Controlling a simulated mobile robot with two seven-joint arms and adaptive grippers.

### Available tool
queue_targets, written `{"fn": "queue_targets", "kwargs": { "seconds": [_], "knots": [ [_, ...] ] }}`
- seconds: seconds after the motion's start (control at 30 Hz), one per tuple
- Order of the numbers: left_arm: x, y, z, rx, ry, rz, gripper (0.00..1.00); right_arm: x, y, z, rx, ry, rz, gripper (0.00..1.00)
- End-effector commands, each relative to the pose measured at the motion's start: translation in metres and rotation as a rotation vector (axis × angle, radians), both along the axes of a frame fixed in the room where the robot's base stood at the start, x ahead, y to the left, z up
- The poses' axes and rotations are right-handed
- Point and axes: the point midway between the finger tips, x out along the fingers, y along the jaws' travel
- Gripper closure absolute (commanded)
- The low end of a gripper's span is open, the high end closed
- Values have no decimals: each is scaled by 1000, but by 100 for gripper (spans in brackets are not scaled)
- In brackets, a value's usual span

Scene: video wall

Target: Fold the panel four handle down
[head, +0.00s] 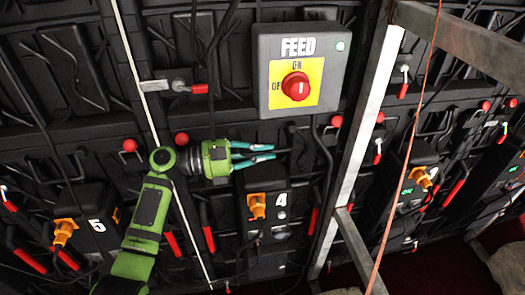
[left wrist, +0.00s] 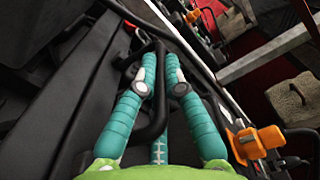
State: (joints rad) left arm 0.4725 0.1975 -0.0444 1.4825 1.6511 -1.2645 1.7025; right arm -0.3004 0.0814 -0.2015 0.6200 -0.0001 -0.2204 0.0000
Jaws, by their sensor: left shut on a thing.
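The black box marked 4 (head: 281,207) is in the lower middle of the head view, with an orange connector (head: 257,205) on its front. My green left gripper (head: 272,152) reaches in from the left, just above this box, with its teal fingers pointing right. In the left wrist view, the two fingers are closed around a black bar (left wrist: 157,112) in front of the dark panel. In the head view, the gripped part is hard to make out against the black wall. My right gripper is not in view.
The grey FEED box (head: 331,88) with its red knob (head: 296,86) is above my gripper. A metal frame post (head: 356,140) stands to the right, with a thin red cable (head: 409,140) nearby. The box marked 5 (head: 96,208) is at lower left.

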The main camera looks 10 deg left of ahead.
Motion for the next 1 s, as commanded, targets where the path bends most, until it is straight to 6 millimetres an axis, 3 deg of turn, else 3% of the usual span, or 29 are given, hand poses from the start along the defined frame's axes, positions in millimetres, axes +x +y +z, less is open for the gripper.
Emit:
{"fn": "queue_targets", "kwargs": {
  "seconds": [0.33,0.87,0.9,0.93,1.0],
  "knots": [
    [2,0,-11,47,-138,-2,100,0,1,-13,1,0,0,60],
    [2,1,-11,54,-161,-2,100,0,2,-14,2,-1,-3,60],
    [2,1,-11,54,-161,-2,74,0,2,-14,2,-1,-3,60],
    [3,1,-11,54,-161,-2,66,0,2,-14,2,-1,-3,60],
    [2,1,-11,54,-161,-1,66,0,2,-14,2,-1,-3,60]
  ]
}}
